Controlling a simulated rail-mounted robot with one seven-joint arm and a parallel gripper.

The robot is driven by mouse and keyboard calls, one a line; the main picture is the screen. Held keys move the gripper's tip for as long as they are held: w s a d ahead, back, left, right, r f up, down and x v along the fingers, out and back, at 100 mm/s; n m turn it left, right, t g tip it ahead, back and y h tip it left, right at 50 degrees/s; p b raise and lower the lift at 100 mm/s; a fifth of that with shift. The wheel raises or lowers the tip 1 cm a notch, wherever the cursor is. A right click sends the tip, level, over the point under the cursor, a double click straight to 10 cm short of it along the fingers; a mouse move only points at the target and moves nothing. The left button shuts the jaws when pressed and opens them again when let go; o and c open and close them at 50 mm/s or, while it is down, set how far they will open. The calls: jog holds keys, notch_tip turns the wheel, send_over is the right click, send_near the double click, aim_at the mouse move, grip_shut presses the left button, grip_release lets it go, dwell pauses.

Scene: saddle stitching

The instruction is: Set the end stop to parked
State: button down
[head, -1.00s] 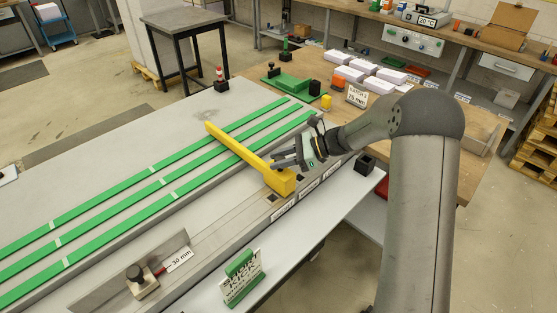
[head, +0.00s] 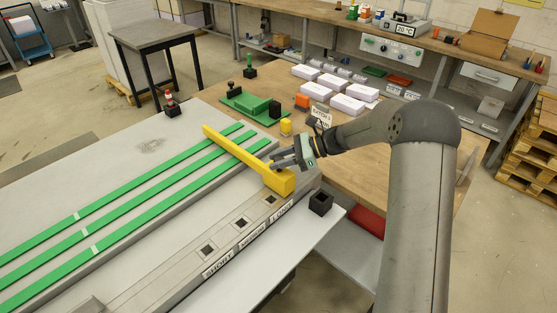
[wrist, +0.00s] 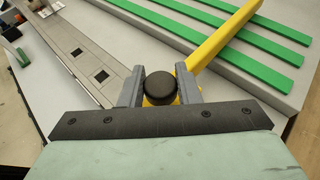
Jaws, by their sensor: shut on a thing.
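The end stop is a long yellow bar (head: 235,148) with a block at its near end, lying across the green strips at the far end of the grey rail (head: 190,268). Its black round knob (wrist: 160,88) shows in the wrist view between my fingers. My gripper (head: 284,160) is shut on this knob, above the yellow block. Three square dark slots (head: 239,224) are uncovered in the rail. Labels beside them include SHORT (head: 217,265) and LONG (head: 281,215). The block is beyond the LONG slot. Whether it sits on the rail or just above it is unclear.
A black open box (head: 320,203) stands near the rail's far end. The rail's near part is clear.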

jog(key=shift+w+d, duration=0.15)
jog(key=c, duration=1.1)
grip_release()
jog(key=b+v, duration=0.3)
jog(key=v, duration=1.4)
jog(key=shift+d+r, duration=0.1)
jog(key=shift+d, duration=0.1)
